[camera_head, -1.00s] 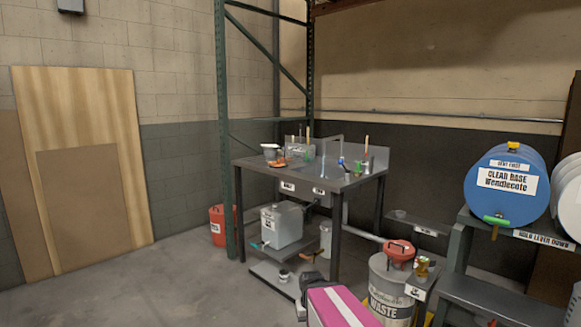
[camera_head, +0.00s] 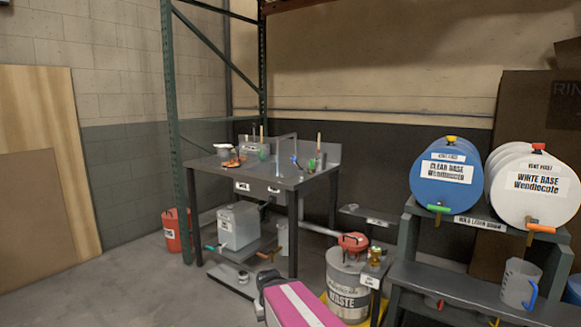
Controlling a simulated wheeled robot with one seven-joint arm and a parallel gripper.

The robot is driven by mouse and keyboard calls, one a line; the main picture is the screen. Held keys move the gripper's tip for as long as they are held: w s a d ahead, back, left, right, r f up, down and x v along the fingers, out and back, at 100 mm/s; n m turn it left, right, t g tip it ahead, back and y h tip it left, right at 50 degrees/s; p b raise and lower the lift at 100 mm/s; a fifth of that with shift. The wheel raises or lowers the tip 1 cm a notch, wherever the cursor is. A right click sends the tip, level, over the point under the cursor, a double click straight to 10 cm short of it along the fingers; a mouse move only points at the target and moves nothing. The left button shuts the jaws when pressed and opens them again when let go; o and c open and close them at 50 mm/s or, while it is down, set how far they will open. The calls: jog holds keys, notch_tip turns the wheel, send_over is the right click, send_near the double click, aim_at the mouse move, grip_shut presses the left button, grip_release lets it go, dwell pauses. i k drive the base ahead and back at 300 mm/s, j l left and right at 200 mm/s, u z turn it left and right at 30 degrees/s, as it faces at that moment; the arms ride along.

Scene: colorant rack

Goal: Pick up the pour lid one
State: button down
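I cannot make out a pour lid for certain. A red lid-like piece with a dark handle (camera_head: 353,241) sits on top of the grey waste drum (camera_head: 347,287), right of the workbench. Small items, too small to identify, lie on the metal workbench (camera_head: 285,184), among them an orange one (camera_head: 234,162). I cannot make out my gripper or its fingers in this view.
A magenta block with a white stripe (camera_head: 297,304) and a black part fill the bottom centre. At right, a rack (camera_head: 455,290) carries a blue drum (camera_head: 446,181) and a white drum (camera_head: 533,188). Floor at left is clear.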

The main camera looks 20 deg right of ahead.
aim_at(231, 162)
jog(key=i+j+z, duration=0.2)
jog(key=i, duration=0.3)
jog(key=i+j+z, duration=0.2)
jog(key=i+j, duration=0.25)
